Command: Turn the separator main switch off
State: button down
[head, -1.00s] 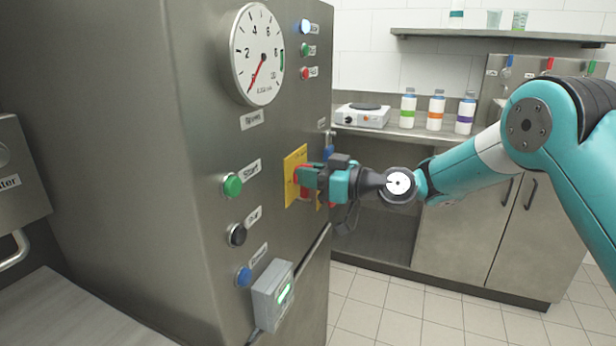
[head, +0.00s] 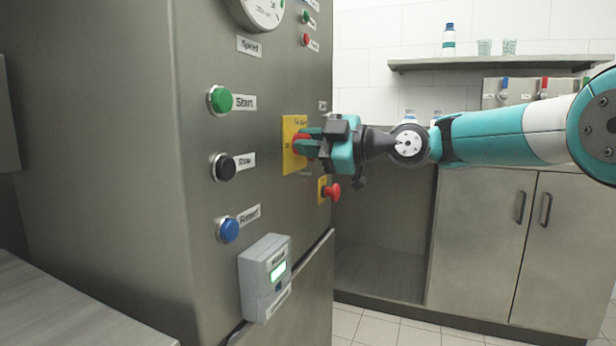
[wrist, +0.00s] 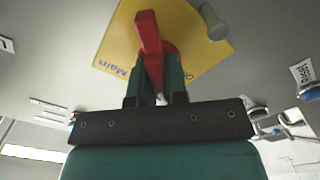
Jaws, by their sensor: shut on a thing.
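The main switch is a red handle on a yellow plate (head: 289,160) on the steel cabinet front. In the head view the red handle (head: 299,146) is partly hidden by my gripper (head: 308,145). In the wrist view the red handle (wrist: 149,38) stands out from the yellow plate (wrist: 205,48), which carries the word "Main". My gripper (wrist: 159,88) is shut on the handle, with a green finger on each side of it. The plate looks tilted in the wrist view. The handle's exact position against the plate's marks cannot be read.
A red mushroom button (head: 333,190) sits just below the switch. Green Start (head: 220,101), black Stop (head: 223,167) and blue Reset (head: 228,230) buttons are to the left. A grey box (head: 264,280) with a lit display juts out below. Open floor and a counter lie to the right.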

jog(key=n+b, duration=0.2)
jog(key=b, duration=0.1)
jog(key=n+b, duration=0.2)
jog(key=b, duration=0.1)
jog(key=shift+s+f+n, duration=0.1)
jog(key=shift+f+n, duration=0.2)
jog(key=shift+f, duration=0.1)
jog(key=n+b, duration=0.3)
jog(key=shift+r+n+b, duration=0.1)
jog(key=shift+n+b, duration=0.2)
jog(key=shift+n, duration=0.1)
jog(key=c, duration=1.1)
grip_release()
jog(key=shift+r, duration=0.1)
jog(key=shift+c, duration=0.2)
jog(key=shift+d, duration=0.1)
jog(key=v, duration=1.7)
jog(key=shift+d, duration=0.15)
